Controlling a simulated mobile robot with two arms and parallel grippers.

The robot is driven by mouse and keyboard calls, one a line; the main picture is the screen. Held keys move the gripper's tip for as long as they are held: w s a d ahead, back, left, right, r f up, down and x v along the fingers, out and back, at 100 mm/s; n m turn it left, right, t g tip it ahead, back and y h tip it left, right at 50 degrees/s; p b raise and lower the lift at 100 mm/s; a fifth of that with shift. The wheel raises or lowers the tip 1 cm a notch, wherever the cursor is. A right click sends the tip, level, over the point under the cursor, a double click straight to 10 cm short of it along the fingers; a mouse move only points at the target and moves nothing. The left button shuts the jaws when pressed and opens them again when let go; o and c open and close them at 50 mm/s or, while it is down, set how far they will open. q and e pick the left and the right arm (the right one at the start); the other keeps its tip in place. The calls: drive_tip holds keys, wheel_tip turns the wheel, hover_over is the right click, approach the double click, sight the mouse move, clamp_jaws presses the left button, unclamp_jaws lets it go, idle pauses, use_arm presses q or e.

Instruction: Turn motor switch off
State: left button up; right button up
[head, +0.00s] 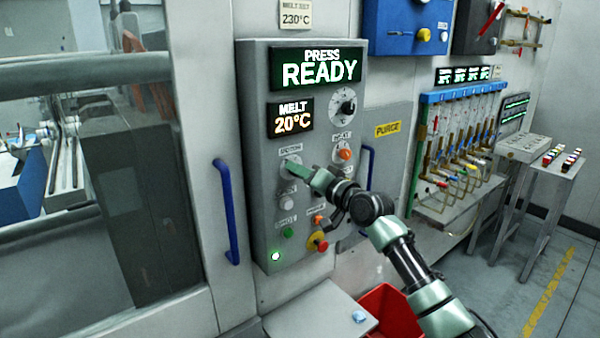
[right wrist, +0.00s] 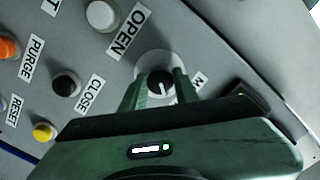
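The motor switch is a dark round knob (right wrist: 160,80) with a white pointer line, on a pale round plate. In the right wrist view the pointer runs downward and slightly right; a label beside it starts with "M", the rest hidden. My right gripper (right wrist: 160,88) has one finger on each side of the knob, with no clear gap to it. In the head view the right gripper (head: 297,168) reaches in from the right and covers most of the knob, below its small label on the grey control panel (head: 258,190). My left gripper is not in view.
A white OPEN button (right wrist: 102,15) and a black CLOSE button (right wrist: 66,84) lie near the gripper. In the head view a red and yellow button (head: 318,243) sits lower on the panel. A blue handle (head: 227,212) is left; a red bin (head: 388,302) stands below.

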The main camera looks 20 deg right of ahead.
clamp_jaws()
drive_tip(key=shift+n+b, duration=2.15)
drive_tip(key=shift+n, duration=4.65)
